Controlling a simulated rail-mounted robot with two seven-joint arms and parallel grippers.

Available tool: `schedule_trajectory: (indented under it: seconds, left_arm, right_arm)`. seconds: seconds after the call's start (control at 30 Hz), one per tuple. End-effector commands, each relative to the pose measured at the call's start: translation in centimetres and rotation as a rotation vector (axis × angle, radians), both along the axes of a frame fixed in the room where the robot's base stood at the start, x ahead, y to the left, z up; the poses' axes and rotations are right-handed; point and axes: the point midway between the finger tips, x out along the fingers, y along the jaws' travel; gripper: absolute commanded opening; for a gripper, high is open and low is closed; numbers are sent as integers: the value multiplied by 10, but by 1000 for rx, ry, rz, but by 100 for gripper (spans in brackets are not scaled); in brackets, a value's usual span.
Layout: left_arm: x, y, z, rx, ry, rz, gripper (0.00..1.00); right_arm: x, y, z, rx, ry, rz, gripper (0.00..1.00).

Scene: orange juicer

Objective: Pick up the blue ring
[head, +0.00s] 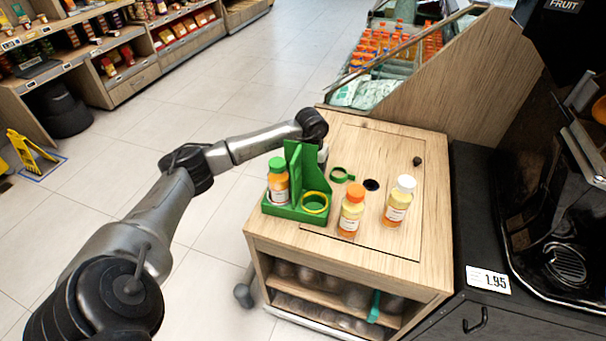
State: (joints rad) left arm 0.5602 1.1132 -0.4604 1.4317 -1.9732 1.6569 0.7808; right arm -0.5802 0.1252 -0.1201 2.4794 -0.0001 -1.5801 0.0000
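I see no clearly blue ring in the head view. A green ring (341,174) with a small tab lies on the wooden cart top. A yellow ring (315,202) sits on the front right part of a green holder (283,211). My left arm reaches in from the left, and its wrist bends down behind the holder's upright green panels. My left gripper (322,156) is mostly hidden there, so its fingers do not show. My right gripper is not in view.
A green-capped bottle (278,180) stands in the holder. An orange-capped bottle (352,210) and a white-capped bottle (398,201) stand on the cart top (395,255). A dark round hole (371,185) is beside the green ring. A teal strip (374,306) hangs at the lower shelves.

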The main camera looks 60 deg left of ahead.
Motion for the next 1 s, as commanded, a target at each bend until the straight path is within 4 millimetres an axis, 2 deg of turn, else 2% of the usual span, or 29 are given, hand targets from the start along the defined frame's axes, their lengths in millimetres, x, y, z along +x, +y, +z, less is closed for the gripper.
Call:
schedule_trajectory:
  seconds: [0.17,0.7,1.0]
  left_arm:
    - [0,0,1,1,-1,1,69]
    - [0,0,1,0,-1,1,18]
    - [0,0,7,1,-2,1,17]
  right_arm:
    - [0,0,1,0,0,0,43]
    - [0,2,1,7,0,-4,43]
    - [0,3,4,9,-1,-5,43]
